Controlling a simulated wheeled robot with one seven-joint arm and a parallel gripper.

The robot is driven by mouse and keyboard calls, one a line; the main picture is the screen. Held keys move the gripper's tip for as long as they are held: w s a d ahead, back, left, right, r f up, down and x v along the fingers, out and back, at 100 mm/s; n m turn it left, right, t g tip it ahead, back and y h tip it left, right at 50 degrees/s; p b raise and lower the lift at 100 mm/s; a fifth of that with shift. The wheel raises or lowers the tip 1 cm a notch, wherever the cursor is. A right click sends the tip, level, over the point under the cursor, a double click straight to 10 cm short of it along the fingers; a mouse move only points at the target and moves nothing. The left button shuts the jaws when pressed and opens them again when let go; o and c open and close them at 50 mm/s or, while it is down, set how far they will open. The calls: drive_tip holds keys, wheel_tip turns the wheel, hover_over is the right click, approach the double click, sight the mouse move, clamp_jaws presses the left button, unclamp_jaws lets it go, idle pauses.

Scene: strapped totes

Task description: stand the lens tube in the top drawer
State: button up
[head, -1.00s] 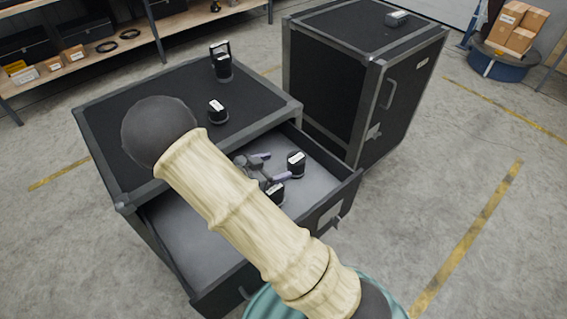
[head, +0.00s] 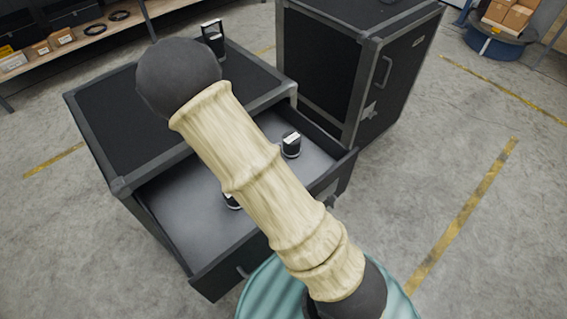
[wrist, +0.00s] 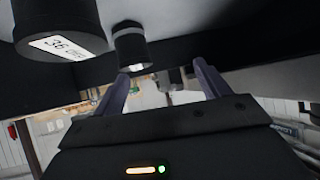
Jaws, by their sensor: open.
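Several black cylinders with pale labels are in view; I cannot tell which is the lens tube. Two stand in the open top drawer (head: 180,231), one to the right (head: 291,145) and one partly behind my arm (head: 232,201). A tall black piece (head: 213,38) stands at the back of the case top. My gripper (wrist: 160,71) is hidden in the head view; in the wrist view its purple fingers are open and empty. A large labelled cylinder (wrist: 58,22) is close at upper left, outside the fingers.
The drawer belongs to a black case (head: 105,130) with grey edges. A taller black case (head: 330,60) stands close on its right. A shelf (head: 90,37) with boxes is at the back left.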

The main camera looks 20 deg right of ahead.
drive_tip(key=s+a+r+n+g+y, duration=0.1)
drive_tip(key=s+a+r+n+y, duration=0.2)
drive_tip(key=s+r+n+y, duration=0.55)
drive_tip(key=s+d+r+n+g, duration=0.1)
drive_tip(key=s+d+n+g, duration=0.2)
drive_tip(key=s, duration=0.7)
drive_tip(key=shift+d, duration=0.4)
drive_tip(key=shift+c, duration=0.2)
